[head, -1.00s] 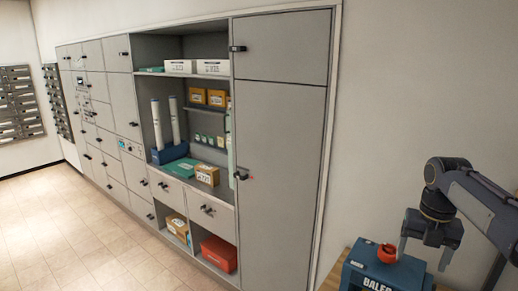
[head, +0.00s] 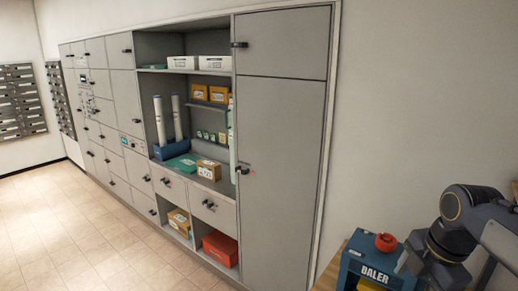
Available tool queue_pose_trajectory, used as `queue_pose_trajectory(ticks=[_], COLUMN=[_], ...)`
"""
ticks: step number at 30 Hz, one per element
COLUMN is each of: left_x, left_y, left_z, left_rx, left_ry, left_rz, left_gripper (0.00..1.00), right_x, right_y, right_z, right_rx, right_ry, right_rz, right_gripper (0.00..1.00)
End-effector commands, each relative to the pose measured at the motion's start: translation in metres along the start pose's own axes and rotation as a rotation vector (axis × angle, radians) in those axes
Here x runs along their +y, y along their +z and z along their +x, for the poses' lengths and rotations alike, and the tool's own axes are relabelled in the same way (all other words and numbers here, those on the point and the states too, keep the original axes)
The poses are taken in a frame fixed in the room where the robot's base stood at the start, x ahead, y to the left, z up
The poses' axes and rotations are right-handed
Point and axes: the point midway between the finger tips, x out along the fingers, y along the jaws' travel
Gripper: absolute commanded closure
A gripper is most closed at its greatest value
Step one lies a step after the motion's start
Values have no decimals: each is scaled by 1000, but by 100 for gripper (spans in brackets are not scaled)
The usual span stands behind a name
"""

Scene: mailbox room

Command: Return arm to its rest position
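My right arm comes in from the right edge, and its dark gripper (head: 412,272) is low in the head view. It is just to the right of the blue baler (head: 353,268), partly overlapping its right side. A pale finger shows beside the baler, but the rest of the hand is cut off or hidden, so its opening is unclear. The red knob (head: 386,242) on top of the baler is in plain view, clear of the gripper. My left gripper is not in view.
The baler stands on a wooden surface (head: 328,272) at the lower right. A grey locker wall (head: 284,150) with open shelves runs along the left and middle. The shelves hold boxes, including a red box (head: 220,248), and white tubes. The tiled floor (head: 70,235) is clear.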

Motion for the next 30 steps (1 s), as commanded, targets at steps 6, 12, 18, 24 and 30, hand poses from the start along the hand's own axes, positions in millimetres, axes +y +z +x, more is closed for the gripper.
queue_pose_trajectory(ticks=[6,12,18,24,30], left_x=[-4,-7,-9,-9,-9], left_y=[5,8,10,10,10], left_z=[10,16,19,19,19], left_rx=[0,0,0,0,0], left_ry=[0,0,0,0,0], left_rz=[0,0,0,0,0], left_gripper=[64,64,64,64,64], right_x=[-67,-121,-150,-155,-155], right_y=[-52,-94,-119,-125,-124], right_z=[22,56,82,88,88], right_rx=[119,307,443,474,472], right_ry=[107,114,58,35,35], right_rz=[696,1330,1714,1810,1808], right_gripper=[26,26,26,26,26])
